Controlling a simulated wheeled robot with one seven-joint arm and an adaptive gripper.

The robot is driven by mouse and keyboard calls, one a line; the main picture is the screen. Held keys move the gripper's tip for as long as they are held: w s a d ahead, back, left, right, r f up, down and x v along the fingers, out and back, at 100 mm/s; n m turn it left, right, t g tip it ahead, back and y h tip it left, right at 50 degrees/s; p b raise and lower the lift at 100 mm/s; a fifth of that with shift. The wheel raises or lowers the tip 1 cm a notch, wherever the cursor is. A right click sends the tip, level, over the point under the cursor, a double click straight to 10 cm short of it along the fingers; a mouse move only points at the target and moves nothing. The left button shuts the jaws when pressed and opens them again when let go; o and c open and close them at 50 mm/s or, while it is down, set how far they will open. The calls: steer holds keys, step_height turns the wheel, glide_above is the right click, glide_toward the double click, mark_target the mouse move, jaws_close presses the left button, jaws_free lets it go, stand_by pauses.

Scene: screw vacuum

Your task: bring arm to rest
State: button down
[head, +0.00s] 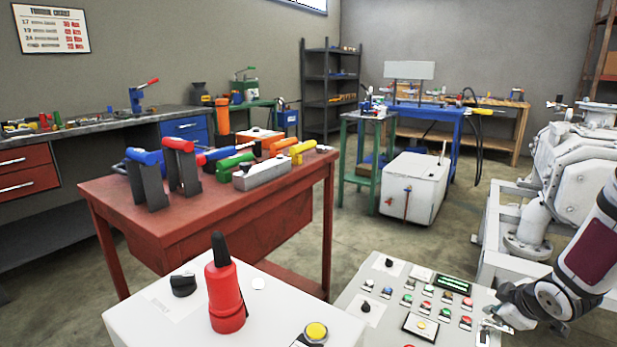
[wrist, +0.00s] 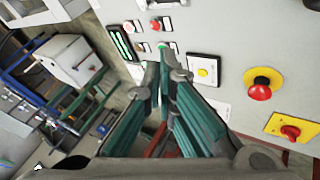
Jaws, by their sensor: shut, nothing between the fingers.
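My arm (head: 580,275) reaches in from the right edge of the head view. My gripper (head: 487,328) is low at the right, over the right part of the control panel (head: 350,328). In the wrist view my gripper (wrist: 163,75) shows its two green-padded fingers with tips close together, shut and holding nothing. The panel face (wrist: 215,25) lies beyond the fingertips, with several buttons and a small display. I cannot tell whether the fingertips touch it.
White pump machinery (head: 570,170) stands at the right. Open floor (head: 450,225) lies between the panel and the white box (head: 413,187).

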steer(key=s+a+r+m+g+h, duration=0.1)
steer(key=s+a+r+m+g, duration=0.15)
steer(key=s+a+r, duration=0.4)
steer(key=s+a+r+m+g+h, duration=0.1)
steer(key=s+a+r+m, duration=0.2)
steer(key=s+r, duration=0.5)
steer(key=s+a+r+m+g+y, duration=0.25)
steer(key=s+a, duration=0.45)
steer(key=s, duration=0.4)
steer(key=s+a+r+m+g+y, duration=0.1)
steer(key=s+a+r, duration=0.2)
steer(key=s+a, duration=0.65)
step_height(320, 180, up, 32)
steer(key=s+d+t+p, duration=0.1)
steer(key=d+t+p, duration=0.1)
steer(key=p, duration=2.9)
steer(key=shift+s+d+r+t, duration=0.25)
steer(key=shift+s+t, duration=0.05)
steer(key=shift+t, duration=0.6)
steer(key=shift+d, duration=0.1)
